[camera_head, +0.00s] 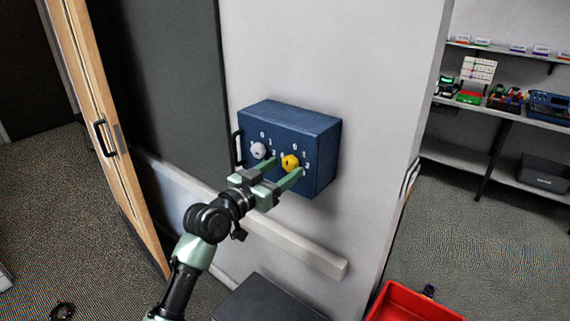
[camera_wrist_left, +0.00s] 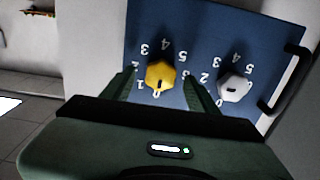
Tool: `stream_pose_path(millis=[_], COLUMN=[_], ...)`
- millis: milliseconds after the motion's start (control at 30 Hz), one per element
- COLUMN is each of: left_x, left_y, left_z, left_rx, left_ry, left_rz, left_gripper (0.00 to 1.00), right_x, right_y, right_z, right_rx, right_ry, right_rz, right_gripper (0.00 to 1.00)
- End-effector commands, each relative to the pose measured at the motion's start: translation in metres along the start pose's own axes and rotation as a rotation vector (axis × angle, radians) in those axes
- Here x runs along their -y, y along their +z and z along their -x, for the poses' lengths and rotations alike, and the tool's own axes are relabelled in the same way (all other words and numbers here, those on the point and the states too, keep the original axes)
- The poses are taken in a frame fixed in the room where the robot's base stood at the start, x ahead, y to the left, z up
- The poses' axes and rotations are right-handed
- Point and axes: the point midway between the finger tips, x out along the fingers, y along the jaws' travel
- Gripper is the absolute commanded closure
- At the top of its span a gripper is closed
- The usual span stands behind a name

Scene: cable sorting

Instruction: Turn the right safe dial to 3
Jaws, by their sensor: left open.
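A blue safe box (camera_head: 322,150) is mounted on the white wall. Its front carries two dials ringed by white numbers. The right dial is a yellow knob (camera_head: 290,162); the left dial is a light grey knob (camera_head: 258,150). My left gripper (camera_head: 289,165) is open, its fingers on either side of the yellow knob; contact cannot be told. In the left wrist view the panel appears upside down, with the yellow knob (camera_wrist_left: 160,75) between the fingers (camera_wrist_left: 158,88). The dark mark on it points toward the 0. The grey knob (camera_wrist_left: 235,88) is outside the right finger.
A black handle (camera_head: 237,148) is on the safe's left edge. A pale ledge (camera_head: 300,248) runs along the wall below. A dark box (camera_head: 265,298) and a red bin (camera_head: 410,305) stand lower down. Shelves (camera_head: 490,130) with equipment are at the right.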

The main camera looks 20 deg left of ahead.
Motion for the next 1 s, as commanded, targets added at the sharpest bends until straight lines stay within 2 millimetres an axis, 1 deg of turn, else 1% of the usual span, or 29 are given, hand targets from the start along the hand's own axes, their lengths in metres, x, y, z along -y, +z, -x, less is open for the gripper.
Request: stream_pose_path(millis=[33,133,367,400,467,500,600,833,1000], left_x=[-0.0005,-0.0005,-0.0004,-0.0004,-0.0004,-0.0003,-0.0004,-0.0002,0.0001], left_y=[-0.0013,0.0002,0.0008,0.0008,0.0009,0.0009,0.0009,0.0013,0.002], left_z=[-0.0045,-0.0089,-0.0097,-0.0097,-0.0096,-0.0096,-0.0095,-0.0094,-0.0095], left_rx=[0.0,0.001,0.001,0.001,0.001,0.001,0.001,0.001,0.001], left_ry=[0.001,0.001,0.0,0.0,0.0,0.0,0.0,0.0,0.0], left_rz=[0.002,0.001,0.0,0.0,0.0,0.0,0.0,-0.016,-0.078], left_gripper=[0.41,0.41,0.41,0.46,0.63,0.74,1.0,1.0,1.0], right_x=[-0.0033,-0.0084,-0.0123,-0.0123,-0.0122,-0.0122,-0.012,-0.0114,-0.0092], right_y=[0.0003,0.0012,0.0018,0.0018,0.0017,0.0017,0.0016,0.0017,0.0017], right_z=[0.0027,0.0034,0.003,0.003,0.003,0.003,0.003,0.0015,-0.0031], right_rx=[0.001,0.002,0.002,0.002,0.002,0.002,0.002,0.002,0.002], right_ry=[0.004,0.01,0.015,0.015,0.015,0.015,0.014,0.014,0.011], right_rz=[0.0,-0.001,-0.003,-0.003,-0.003,-0.003,-0.003,-0.002,-0.002], right_gripper=[0.64,0.64,0.64,0.64,0.64,0.64,0.64,0.64,0.64])
